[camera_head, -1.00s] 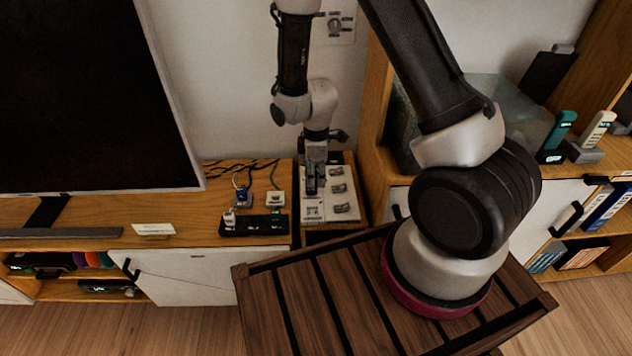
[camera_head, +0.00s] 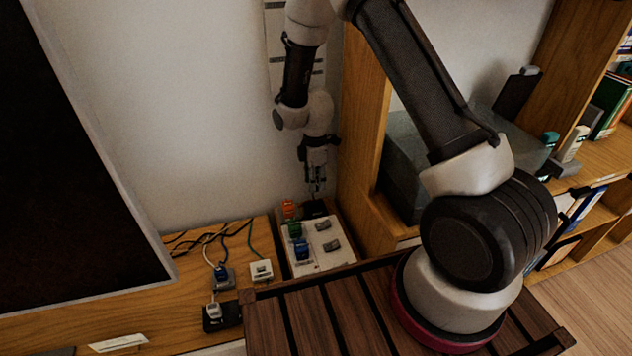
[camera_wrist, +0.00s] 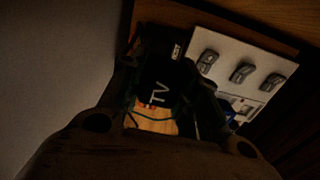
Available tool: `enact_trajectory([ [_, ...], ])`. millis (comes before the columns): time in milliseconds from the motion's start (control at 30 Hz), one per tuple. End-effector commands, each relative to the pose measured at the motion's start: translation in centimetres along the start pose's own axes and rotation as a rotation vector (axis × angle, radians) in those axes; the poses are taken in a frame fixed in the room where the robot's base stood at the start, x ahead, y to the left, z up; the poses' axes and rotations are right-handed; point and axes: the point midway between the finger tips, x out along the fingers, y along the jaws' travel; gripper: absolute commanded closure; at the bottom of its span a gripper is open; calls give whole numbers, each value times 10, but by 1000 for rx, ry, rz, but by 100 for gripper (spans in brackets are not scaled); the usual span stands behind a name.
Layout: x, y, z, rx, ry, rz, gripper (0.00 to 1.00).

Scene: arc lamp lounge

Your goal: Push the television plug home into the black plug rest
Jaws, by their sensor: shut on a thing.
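My gripper (camera_head: 316,186) is at the back of the narrow cabinet beside the bookcase, pointing down. In the wrist view its dark fingers (camera_wrist: 165,88) are shut on a black plug (camera_wrist: 157,94) with white letters "TV". A black block (camera_head: 314,208) sits just below the fingertips in the head view, at the far end of the white board (camera_head: 318,258). I take it for the plug rest, but the gripper and the dark picture hide whether the plug is in it or just above it.
The board carries grey clips (camera_head: 331,245), a blue plug (camera_head: 303,249) and a green plug (camera_head: 295,229). An orange item (camera_head: 290,208) stands left of the black block. The wall is close behind; the bookcase side (camera_head: 356,150) is close on the right. Cables (camera_head: 205,238) lie left.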

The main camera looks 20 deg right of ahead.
Motion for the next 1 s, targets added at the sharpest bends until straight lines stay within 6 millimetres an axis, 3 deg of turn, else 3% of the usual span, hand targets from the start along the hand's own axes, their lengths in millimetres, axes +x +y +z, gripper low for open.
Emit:
enact_trajectory([
  [567, 4, -2, 1, -23, -2, -6, 95],
  [1000, 44, -2, 1, -23, -2, -6, 95],
])
